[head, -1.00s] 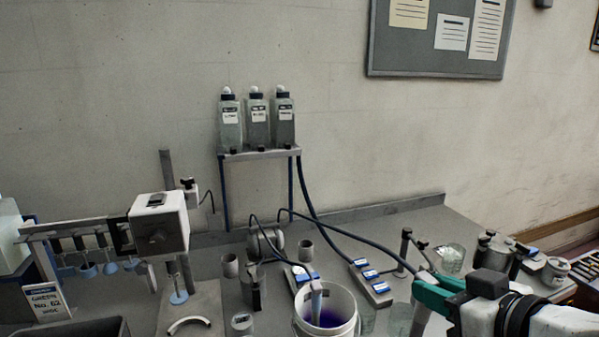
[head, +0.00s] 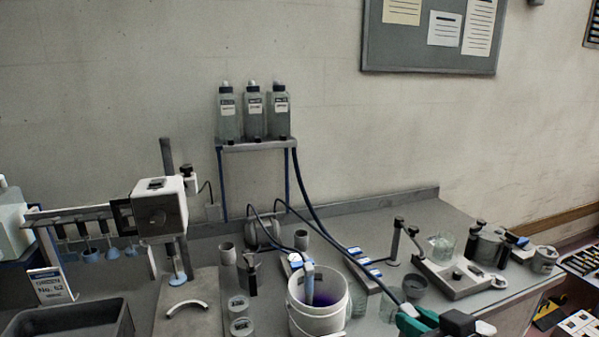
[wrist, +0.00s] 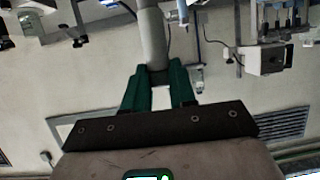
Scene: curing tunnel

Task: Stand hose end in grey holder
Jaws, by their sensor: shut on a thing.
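My gripper (head: 412,318), with green fingers, is low at the right of the white bucket in the head view. It is shut on the pale hose end (head: 408,310); in the wrist view the green fingers (wrist: 160,82) clasp a thick grey-white tube (wrist: 152,38). A dark blue hose (head: 330,232) leads down from the bottle shelf towards it. Small grey cups stand on the bench, one at left (head: 227,253) and one behind the bucket (head: 302,240). A darker grey cup (head: 414,288) is just beyond my gripper. I cannot tell which is the holder.
A white bucket (head: 305,318) with purple liquid and a pale blue-grey upright piece stands left of my gripper. Blue-topped grey strips (head: 365,272) lie behind it. A clamp apparatus (head: 160,210) stands at left, and a flat grey device (head: 455,275) at right.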

